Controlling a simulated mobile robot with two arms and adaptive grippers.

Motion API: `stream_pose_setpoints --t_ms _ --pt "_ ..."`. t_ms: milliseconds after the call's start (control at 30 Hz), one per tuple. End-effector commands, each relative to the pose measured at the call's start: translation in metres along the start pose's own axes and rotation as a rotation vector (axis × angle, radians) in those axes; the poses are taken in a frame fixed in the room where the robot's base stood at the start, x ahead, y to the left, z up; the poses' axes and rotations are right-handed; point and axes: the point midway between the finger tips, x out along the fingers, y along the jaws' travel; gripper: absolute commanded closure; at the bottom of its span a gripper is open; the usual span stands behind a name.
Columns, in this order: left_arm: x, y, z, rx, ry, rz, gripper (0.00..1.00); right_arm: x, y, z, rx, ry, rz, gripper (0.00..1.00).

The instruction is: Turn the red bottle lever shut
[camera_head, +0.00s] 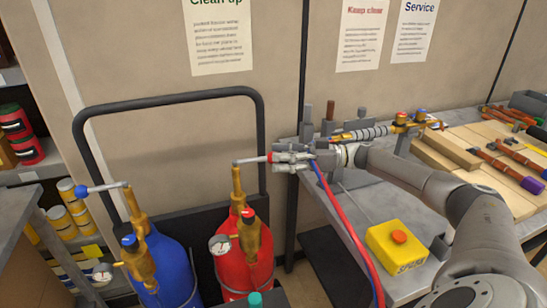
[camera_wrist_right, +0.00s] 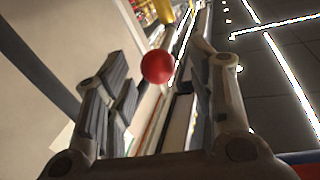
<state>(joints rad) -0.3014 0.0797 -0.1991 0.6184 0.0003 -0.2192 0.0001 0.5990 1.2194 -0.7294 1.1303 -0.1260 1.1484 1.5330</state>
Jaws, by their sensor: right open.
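The red bottle (camera_head: 243,268) stands at lower centre beside a blue bottle, with a brass valve (camera_head: 238,190) on top. Its lever (camera_head: 252,160) is a thin grey rod that points right, roughly level, and ends in a red ball knob. My right gripper (camera_head: 274,158) is at the knob end, reaching in from the right. In the right wrist view the red knob (camera_wrist_right: 158,67) shows between the two open fingers, near their tips, with gaps on both sides. I cannot tell how deep it sits between them. My left gripper is not in view.
The blue bottle (camera_head: 165,262) has its own lever with a blue knob (camera_head: 82,191). A black cart handle (camera_head: 180,96) arches behind both bottles. Red and blue hoses hang below my right gripper.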

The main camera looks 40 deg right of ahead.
Motion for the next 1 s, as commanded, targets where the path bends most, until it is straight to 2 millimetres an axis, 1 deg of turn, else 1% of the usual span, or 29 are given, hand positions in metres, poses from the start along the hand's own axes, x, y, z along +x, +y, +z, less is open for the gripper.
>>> stream_pose_setpoints --t_ms 33,200,300,400,500,600,833,867,1000 --pt "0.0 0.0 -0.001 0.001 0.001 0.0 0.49 -0.013 0.001 0.0 0.0 -0.003 0.006 0.49" --pt "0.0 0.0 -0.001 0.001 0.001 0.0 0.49 -0.05 0.001 0.0 0.001 -0.002 0.006 0.49" --pt "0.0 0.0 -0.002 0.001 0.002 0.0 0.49 -0.069 0.001 0.0 0.0 -0.003 0.004 0.49" --pt "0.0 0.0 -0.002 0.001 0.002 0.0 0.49 -0.083 0.001 0.0 0.001 -0.001 0.003 0.49" --pt "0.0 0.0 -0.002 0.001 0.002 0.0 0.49 -0.092 0.0 0.0 0.001 0.0 0.002 0.49" --pt "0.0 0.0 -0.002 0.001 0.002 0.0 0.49 -0.096 0.0 0.0 0.0 0.0 0.0 0.49" --pt "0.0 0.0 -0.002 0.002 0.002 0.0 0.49 -0.096 0.0 -0.001 0.0 0.0 0.0 0.49" --pt "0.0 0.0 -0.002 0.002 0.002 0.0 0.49 -0.096 0.0 -0.001 0.0 0.0 0.0 0.52" --pt "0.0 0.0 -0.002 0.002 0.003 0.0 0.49 -0.096 0.0 0.0 -0.001 0.001 0.001 0.7"
